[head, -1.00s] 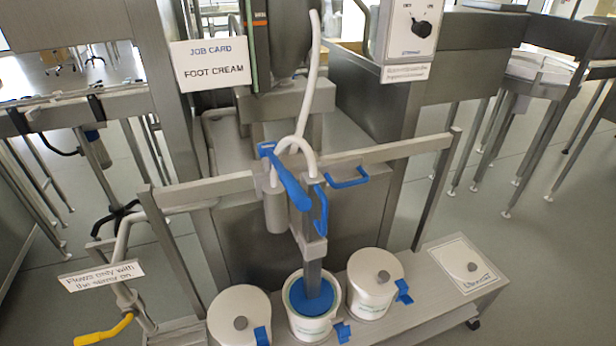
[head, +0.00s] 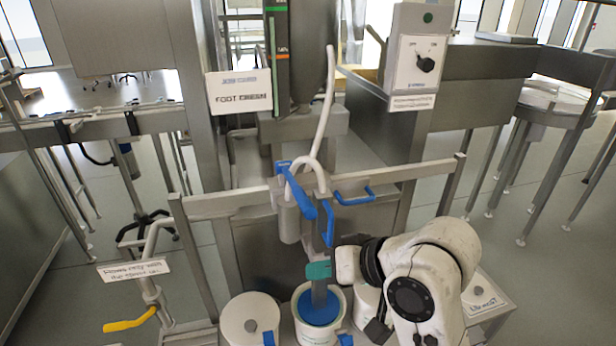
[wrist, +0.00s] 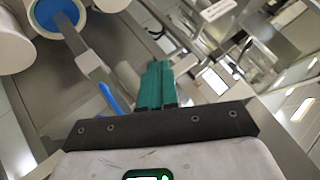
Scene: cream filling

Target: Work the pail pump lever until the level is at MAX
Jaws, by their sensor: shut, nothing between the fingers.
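The pail pump's grey column (head: 320,288) stands in an open white pail with a blue disc (head: 318,309) inside. Blue handles show above it: a thick angled one (head: 305,192) and a thinner upright one (head: 328,224). Which is the pump lever I cannot tell for sure. A tall gauge (head: 279,55) with green and orange marks is cut off at the top; no MAX label is readable. My gripper (head: 318,270) has teal fingers, shut and empty, in front of the column below the handles. In the wrist view, the fingers (wrist: 157,85) are right of a blue handle (wrist: 110,98).
A lidded white pail (head: 250,322) is left of the open one; another is partly behind my arm. A rail (head: 410,172) crosses behind. A yellow-handled pipe (head: 130,322) is at lower left. A knob box (head: 417,58) and job card (head: 240,92) are above.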

